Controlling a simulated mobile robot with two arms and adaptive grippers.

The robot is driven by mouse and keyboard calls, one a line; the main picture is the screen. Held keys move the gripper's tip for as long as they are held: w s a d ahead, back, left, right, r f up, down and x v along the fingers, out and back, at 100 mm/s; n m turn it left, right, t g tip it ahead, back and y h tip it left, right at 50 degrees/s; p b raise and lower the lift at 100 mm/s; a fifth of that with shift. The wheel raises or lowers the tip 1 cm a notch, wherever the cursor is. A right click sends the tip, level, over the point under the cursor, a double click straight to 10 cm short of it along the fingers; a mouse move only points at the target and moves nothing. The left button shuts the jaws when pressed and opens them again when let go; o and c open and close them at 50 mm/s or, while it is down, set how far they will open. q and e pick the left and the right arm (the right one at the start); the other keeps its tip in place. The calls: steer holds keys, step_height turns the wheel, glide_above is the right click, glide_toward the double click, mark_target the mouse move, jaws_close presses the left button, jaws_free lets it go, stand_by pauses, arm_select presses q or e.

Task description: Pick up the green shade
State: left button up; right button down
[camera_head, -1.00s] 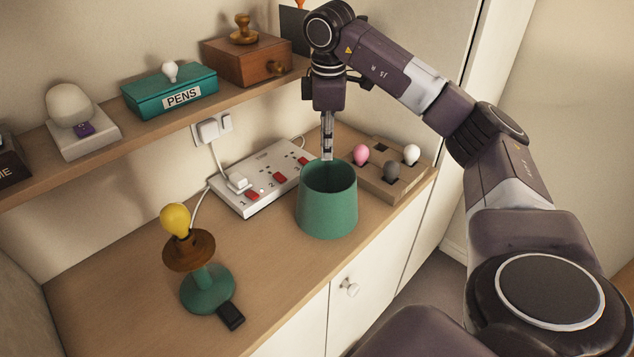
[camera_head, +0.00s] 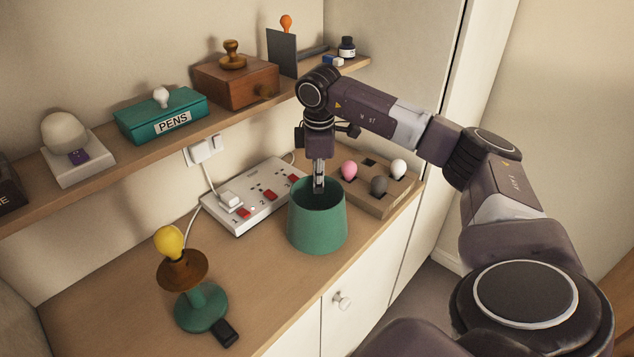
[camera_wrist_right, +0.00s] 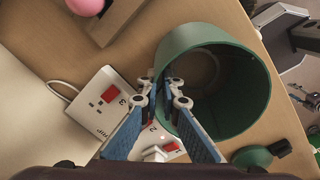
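The green shade (camera_head: 317,229) is an open-topped tapered cup shape standing on the desk, left of the block with bulbs. My right gripper (camera_head: 318,189) points down into its mouth. In the right wrist view, the fingers (camera_wrist_right: 162,84) are apart at the left rim of the shade (camera_wrist_right: 240,95), seemingly one on each side of its wall; the exact contact at the tips cannot be told. A lamp with a green base (camera_head: 201,307), brown collar and yellow bulb (camera_head: 169,242) stands to the left. My left gripper is not in view.
A white power strip (camera_head: 249,206) lies close behind the shade. A wooden block (camera_head: 398,190) with pink, grey and white bulbs stands to its right. The shelf above holds a teal PENS box (camera_head: 160,118) and a wooden box (camera_head: 238,84). Bare desk (camera_head: 120,292) lies around the lamp.

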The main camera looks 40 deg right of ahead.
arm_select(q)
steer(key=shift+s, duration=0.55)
arm_select(e)
steer(key=shift+r, duration=0.2)
step_height(320, 180, up, 8)
steer(key=shift+r+b, duration=0.25)
steer(key=shift+b, duration=0.65)
steer(key=shift+r, duration=0.6)
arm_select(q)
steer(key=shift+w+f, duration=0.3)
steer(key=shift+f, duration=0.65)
